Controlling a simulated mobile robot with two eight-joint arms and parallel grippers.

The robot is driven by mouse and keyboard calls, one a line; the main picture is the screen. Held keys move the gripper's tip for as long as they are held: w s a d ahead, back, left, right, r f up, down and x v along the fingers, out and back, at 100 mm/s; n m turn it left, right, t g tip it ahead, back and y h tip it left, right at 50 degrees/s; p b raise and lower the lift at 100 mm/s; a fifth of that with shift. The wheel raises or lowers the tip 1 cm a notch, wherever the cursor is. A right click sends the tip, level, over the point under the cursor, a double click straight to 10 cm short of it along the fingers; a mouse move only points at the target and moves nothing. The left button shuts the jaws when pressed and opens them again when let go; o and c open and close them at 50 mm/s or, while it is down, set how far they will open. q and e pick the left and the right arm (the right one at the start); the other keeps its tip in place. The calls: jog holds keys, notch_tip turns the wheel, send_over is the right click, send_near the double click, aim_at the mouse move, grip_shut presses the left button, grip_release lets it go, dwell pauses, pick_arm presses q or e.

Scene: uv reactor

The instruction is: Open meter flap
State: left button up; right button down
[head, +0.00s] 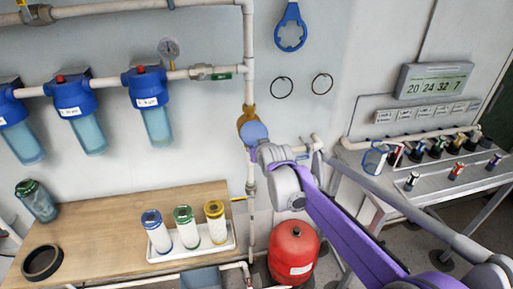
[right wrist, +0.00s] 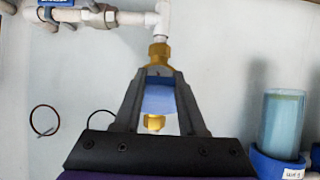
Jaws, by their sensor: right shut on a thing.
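The meter is a brass fitting (head: 246,116) on the vertical white pipe, with a round blue flap (head: 254,132) at its front. My right gripper (head: 260,147) is at the meter, at the end of the purple arm. In the right wrist view the two dark fingers of my right gripper (right wrist: 160,100) stand on either side of the blue flap (right wrist: 158,98) and are shut on it. Brass parts (right wrist: 158,57) show above and below the flap. The fingers and flap hide most of the meter face, and I cannot tell how far the flap is raised. My left gripper is not in view.
Blue filter housings (head: 148,90) hang on the wall pipe at left. A wooden bench (head: 100,225) holds a white tray (head: 190,247) with three cartridges. A red tank (head: 293,250) stands below my right arm. A metal table (head: 380,180) stands at right.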

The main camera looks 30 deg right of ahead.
aim_at(258, 133)
jog(key=shift+g, duration=0.3)
jog(key=r, duration=0.1)
jog(key=r+p, duration=0.1)
jog(key=r, duration=0.1)
jog(key=s+r+p, duration=0.1)
jog(key=r, duration=0.1)
jog(key=shift+a+r, duration=0.1)
jog(key=shift+r, duration=0.1)
jog(key=shift+r+g+p, duration=0.35)
jog(key=shift+r+g, duration=0.3)
jog(key=shift+g, duration=0.15)
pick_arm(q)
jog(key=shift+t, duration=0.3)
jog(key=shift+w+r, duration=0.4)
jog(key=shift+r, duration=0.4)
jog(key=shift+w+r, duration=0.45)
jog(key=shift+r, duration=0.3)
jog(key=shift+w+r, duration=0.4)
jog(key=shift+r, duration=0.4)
pick_arm(e)
jog(key=shift+w+r+g+y, duration=0.15)
jog(key=shift+r+g+y, duration=0.45)
jog(key=shift+r+g, duration=0.8)
jog(key=shift+f+g, duration=0.25)
jog(key=shift+g, duration=0.05)
jog(key=shift+c, duration=2.4)
grip_release()
jog(key=shift+w+f, duration=0.1)
